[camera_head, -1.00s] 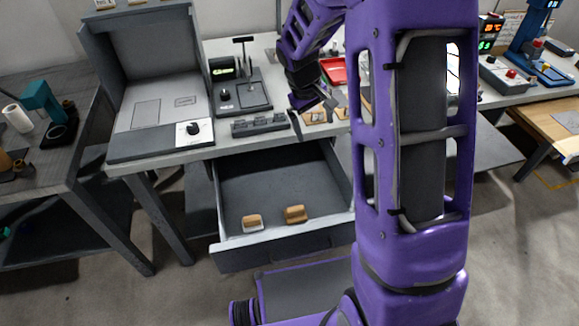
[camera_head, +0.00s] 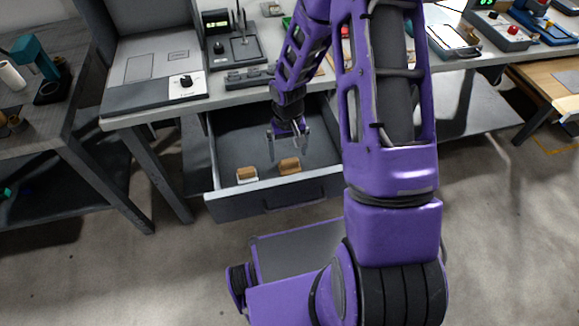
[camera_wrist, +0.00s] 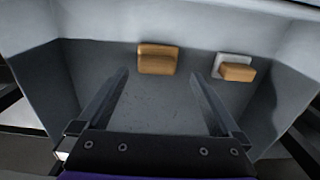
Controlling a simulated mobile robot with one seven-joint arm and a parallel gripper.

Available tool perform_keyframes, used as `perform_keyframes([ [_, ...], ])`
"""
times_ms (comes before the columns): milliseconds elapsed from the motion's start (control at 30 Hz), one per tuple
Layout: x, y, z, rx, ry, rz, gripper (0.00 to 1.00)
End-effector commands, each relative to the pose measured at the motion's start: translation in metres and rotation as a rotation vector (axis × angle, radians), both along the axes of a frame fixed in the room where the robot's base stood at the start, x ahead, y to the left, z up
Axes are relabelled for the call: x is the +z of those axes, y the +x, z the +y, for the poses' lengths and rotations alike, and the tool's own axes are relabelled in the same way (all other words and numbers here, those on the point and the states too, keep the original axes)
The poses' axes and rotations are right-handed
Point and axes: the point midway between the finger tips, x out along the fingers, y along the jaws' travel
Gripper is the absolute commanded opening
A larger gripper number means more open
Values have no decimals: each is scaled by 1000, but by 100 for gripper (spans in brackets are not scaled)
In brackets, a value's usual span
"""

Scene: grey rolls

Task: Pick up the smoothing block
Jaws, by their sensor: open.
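Two small blocks lie in the open drawer (camera_head: 225,147), near its front wall. One is tan-brown all over (camera_head: 289,166) and also shows in the wrist view (camera_wrist: 157,60). The other has a tan top on a white base (camera_head: 247,175); in the wrist view it is at the upper right (camera_wrist: 237,71). I cannot tell for sure which is the smoothing block. My gripper (camera_head: 289,149) is open and empty, pointing down into the drawer. In the wrist view the all-brown block lies ahead between the lines of my fingers (camera_wrist: 160,77), apart from them.
The drawer's side walls and front wall stand close around the blocks. The bench top (camera_head: 222,93) lies above the drawer, with a grey machine (camera_head: 150,75) and a small control unit (camera_head: 236,48) on it. The drawer floor behind the blocks is bare.

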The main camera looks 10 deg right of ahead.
Motion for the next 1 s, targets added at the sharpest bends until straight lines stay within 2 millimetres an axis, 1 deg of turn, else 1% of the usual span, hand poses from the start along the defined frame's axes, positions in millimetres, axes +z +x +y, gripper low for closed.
perform_keyframes([
  [33,-5,0,0,0,0,1,100],
  [167,-11,0,0,0,0,1,100],
  [400,-47,1,-4,1,0,2,100],
  [500,-56,1,-4,2,-1,2,100],
  [767,-59,1,-4,0,-1,0,100],
  [800,-59,1,-4,0,-1,0,98],
  [833,-59,1,-4,0,-1,0,93],
  [967,-59,1,-4,1,-1,0,69],
  [1000,-59,1,-4,1,-1,0,62],
])
